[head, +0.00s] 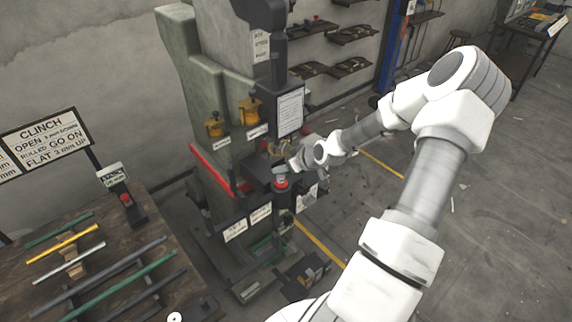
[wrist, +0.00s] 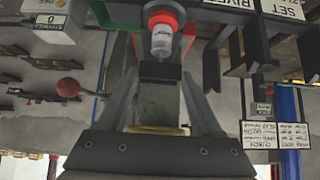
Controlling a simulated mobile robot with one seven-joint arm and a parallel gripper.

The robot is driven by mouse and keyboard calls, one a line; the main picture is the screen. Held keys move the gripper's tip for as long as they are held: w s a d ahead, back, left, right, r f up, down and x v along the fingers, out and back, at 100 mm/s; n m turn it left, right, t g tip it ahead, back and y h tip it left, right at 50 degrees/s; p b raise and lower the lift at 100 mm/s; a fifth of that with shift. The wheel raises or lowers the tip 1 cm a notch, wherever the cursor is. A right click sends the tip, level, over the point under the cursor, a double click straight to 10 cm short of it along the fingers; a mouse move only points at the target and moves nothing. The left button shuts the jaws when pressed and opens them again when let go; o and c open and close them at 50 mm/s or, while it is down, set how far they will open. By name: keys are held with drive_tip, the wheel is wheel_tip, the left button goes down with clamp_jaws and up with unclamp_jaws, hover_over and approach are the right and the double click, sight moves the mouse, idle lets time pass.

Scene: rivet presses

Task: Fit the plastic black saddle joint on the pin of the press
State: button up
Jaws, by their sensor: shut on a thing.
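The press (head: 213,70) is a tall grey-green machine in the middle of the head view. Its pin, a pale cylinder in a red collar (head: 281,184), is low on its front; the pin (wrist: 161,42) shows closer at the top of the wrist view. My gripper (head: 287,167) is just above the collar in the head view. In the wrist view, my gripper (wrist: 160,82) is shut on a small dark block, apparently the black saddle joint (wrist: 168,72), between its fingertips. The joint appears close to the pin's end; I cannot tell whether they touch.
A table (head: 40,292) with coloured rods is at the lower left, behind it a clinch sign (head: 45,140). Yellow parts (head: 250,110) sit on the press. Wall shelves (head: 350,67) are behind. The floor at right is mostly free. A red ball knob (wrist: 68,87) shows in the wrist view.

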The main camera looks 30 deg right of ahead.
drive_tip(key=shift+f+b, duration=0.6)
drive_tip(key=shift+f, duration=0.3)
drive_tip(key=o, duration=1.4)
drive_tip(key=p+v, duration=0.3)
drive_tip(key=v, duration=1.4)
drive_tip(key=shift+r, duration=0.2)
drive_tip(key=shift+s, duration=0.1)
